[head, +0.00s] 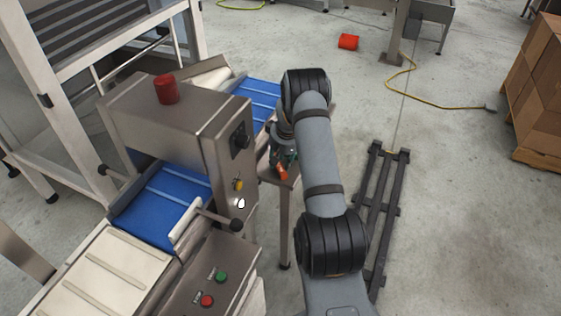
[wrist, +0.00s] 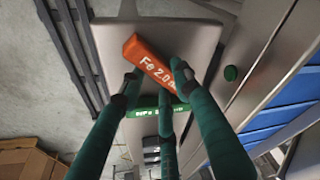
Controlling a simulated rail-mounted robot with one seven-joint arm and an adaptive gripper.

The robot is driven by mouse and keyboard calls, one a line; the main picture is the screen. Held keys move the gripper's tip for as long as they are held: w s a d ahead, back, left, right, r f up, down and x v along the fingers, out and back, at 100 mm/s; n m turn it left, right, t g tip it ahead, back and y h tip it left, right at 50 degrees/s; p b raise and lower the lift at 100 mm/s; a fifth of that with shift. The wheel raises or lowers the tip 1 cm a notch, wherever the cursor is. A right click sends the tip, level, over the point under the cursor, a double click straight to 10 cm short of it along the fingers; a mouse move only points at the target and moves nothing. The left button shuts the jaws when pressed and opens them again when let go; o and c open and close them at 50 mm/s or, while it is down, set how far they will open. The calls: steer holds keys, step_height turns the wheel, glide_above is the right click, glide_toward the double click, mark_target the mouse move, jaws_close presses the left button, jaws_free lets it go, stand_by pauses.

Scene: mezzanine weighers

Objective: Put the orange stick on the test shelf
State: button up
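The orange stick (wrist: 150,62), with white lettering that starts "Fe 2.0", lies slantwise among the green fingers of my gripper (wrist: 158,82) in the wrist view. The fingers sit on both sides of it, and it looks larger and nearer than the green stick (wrist: 150,112) below it. My gripper seems shut on it; finger contact is partly hidden. Under it is a small grey metal shelf (wrist: 115,40), which I take for the test shelf. In the head view the orange stick (head: 282,173) shows below my gripper (head: 284,160), over the shelf (head: 283,180).
A metal detector housing (head: 160,125) with a red lamp (head: 166,89) and a blue conveyor belt (head: 160,205) stands left of the shelf. A dark rail frame (head: 378,215) lies on the floor to the right. Cardboard boxes (head: 537,85) stand at the far right.

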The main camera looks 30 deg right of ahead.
steer(key=o, duration=0.4)
steer(key=shift+r, duration=0.1)
steer(key=shift+r, duration=0.45)
steer(key=v, duration=1.1)
steer(key=shift+s+r, duration=0.15)
